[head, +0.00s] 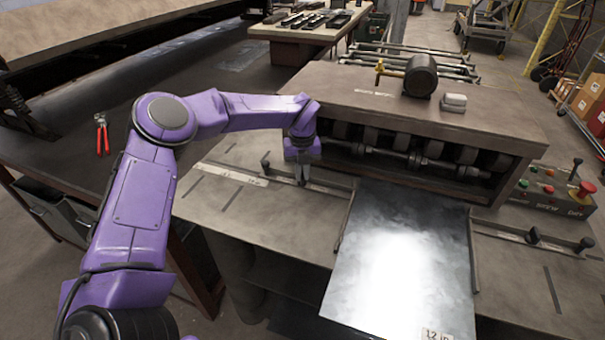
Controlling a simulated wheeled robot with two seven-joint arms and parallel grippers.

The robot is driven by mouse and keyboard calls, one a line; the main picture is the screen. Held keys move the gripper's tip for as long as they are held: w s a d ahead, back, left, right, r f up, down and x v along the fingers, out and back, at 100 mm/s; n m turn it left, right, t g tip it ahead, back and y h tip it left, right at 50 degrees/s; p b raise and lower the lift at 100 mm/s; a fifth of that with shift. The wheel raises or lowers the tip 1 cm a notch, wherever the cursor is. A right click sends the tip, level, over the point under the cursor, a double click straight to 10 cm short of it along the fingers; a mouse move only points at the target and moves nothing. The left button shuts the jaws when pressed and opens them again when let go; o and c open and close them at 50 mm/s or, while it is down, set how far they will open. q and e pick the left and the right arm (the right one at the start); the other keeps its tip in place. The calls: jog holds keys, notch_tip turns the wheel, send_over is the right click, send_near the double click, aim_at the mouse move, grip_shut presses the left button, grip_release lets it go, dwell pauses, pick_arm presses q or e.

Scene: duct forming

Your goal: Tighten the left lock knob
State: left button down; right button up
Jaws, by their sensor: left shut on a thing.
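My left arm reaches in from the left, and my left gripper (302,178) points down at the left side of the forming machine (420,115). It is shut on the left lock knob, which is mostly hidden between the fingers, at the slotted rail left of the sheet. Another small dark knob (265,163) stands on the same rail, just left of the gripper. My right gripper is not in view.
A shiny metal sheet (400,260) lies in front of the rollers (400,155). Two dark knobs (533,237) stand on the right rail. A control box (555,190) with a red button is at the right. Red-handled pliers (102,133) lie on the dark table.

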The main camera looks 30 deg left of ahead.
pick_arm(q)
jog(key=m, duration=0.5)
jog(key=shift+s+f, duration=0.15)
jog(key=shift+f, duration=0.1)
jog(key=shift+m, duration=0.3)
jog(key=c, duration=1.2)
grip_release()
jog(key=shift+a, duration=0.1)
jog(key=shift+r, duration=0.15)
